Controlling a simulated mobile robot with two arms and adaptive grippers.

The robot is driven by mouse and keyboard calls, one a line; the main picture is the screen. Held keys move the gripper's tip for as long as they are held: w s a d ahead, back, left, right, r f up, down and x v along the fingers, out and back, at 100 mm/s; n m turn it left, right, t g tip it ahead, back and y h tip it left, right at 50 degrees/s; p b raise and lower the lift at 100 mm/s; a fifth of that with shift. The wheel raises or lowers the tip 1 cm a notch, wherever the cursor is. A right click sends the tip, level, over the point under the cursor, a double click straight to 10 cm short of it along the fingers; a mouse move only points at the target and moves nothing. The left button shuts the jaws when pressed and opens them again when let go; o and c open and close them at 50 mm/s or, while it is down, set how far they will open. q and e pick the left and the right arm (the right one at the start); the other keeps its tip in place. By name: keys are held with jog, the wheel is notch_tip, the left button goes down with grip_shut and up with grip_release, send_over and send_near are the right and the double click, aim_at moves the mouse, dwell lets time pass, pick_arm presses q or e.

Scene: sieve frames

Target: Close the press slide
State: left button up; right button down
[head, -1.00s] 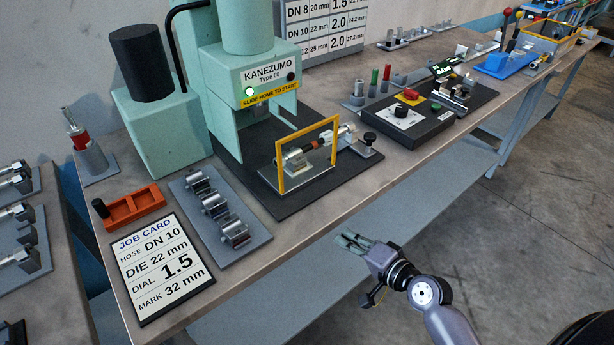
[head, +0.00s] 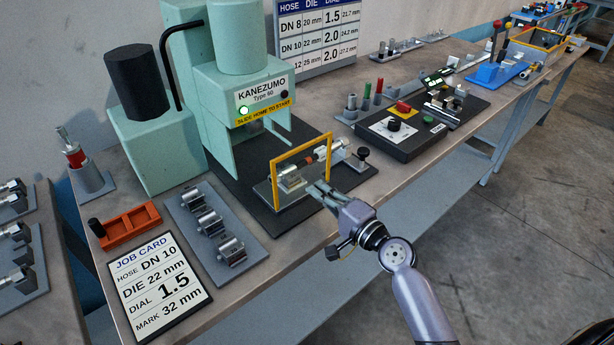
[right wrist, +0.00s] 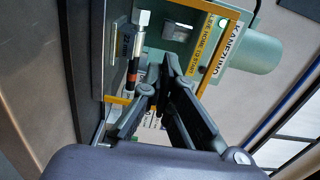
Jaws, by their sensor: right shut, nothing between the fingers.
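The green press (head: 225,100) stands at the back of the bench, with a lit green lamp. Its slide, with a yellow guard frame (head: 300,147), sits out in front of the press head on a black base plate (head: 235,178). A hose with metal fittings (head: 320,154) lies across the slide, behind the frame; it also shows in the right wrist view (right wrist: 134,68). My right gripper (head: 315,188) is shut and empty, at the frame's front lower right; contact cannot be told. The yellow frame (right wrist: 226,55) is beside the fingers (right wrist: 172,62) in the right wrist view. My left gripper is out of view.
A job card (head: 155,287), a die rack (head: 190,215) and an orange tray (head: 130,227) lie left of the slide. A black knob (head: 362,152) stands just right of it. A dark control box (head: 425,125) is farther right. The space before the bench is clear.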

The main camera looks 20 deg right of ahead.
aim_at(300, 176)
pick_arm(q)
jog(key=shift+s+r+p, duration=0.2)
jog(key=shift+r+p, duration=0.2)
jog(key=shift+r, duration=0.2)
pick_arm(e)
jog(key=shift+x, duration=2.35)
jog(key=shift+w, duration=0.1)
